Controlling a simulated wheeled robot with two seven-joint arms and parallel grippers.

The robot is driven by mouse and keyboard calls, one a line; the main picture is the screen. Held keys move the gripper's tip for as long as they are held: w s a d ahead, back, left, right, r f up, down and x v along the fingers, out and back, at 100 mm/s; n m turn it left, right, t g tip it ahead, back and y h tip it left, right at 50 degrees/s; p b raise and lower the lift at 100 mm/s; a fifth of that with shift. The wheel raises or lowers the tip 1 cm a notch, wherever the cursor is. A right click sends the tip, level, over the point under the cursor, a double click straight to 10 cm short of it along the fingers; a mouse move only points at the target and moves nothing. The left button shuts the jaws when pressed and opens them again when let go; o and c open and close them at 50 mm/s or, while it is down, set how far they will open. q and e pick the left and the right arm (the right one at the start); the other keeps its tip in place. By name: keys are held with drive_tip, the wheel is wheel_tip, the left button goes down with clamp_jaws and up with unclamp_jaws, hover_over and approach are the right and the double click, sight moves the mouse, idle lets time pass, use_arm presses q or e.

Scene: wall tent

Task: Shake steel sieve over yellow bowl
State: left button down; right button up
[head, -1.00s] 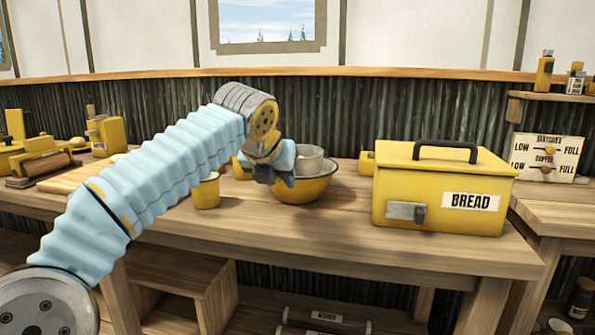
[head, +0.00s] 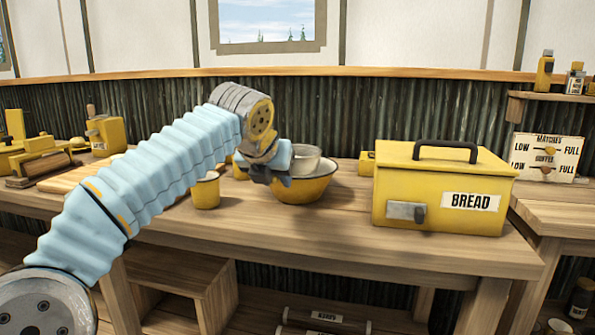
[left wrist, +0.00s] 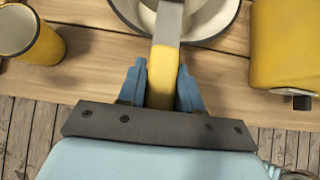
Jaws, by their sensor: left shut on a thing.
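The steel sieve (head: 305,158) shows as a grey metal cup over the yellow bowl (head: 310,190), which stands on the wooden counter. My left gripper (head: 275,174), with blue fingers, is shut on the sieve's yellow handle, just left of the bowl. In the left wrist view the handle (left wrist: 161,78) lies between both fingers, and its grey metal part reaches over the pale inside of the bowl (left wrist: 214,24). The sieve's far end is cut off there. The bowl's left side is partly hidden by the gripper in the head view. My right gripper is not in view.
A yellow mug (head: 206,191) stands left of the bowl, close to my left arm. A large yellow bread box (head: 420,190) stands to the right. A cutting board (head: 80,178) lies behind my arm. The counter front (head: 300,228) is clear.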

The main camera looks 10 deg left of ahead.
use_arm(q)
drive_tip(key=shift+a+r, duration=0.1)
drive_tip(key=shift+a, duration=0.25)
drive_tip(key=shift+d, duration=0.15)
drive_tip(key=shift+d, duration=1.15)
drive_tip(key=shift+a, duration=1.3)
drive_tip(key=shift+d, duration=0.1)
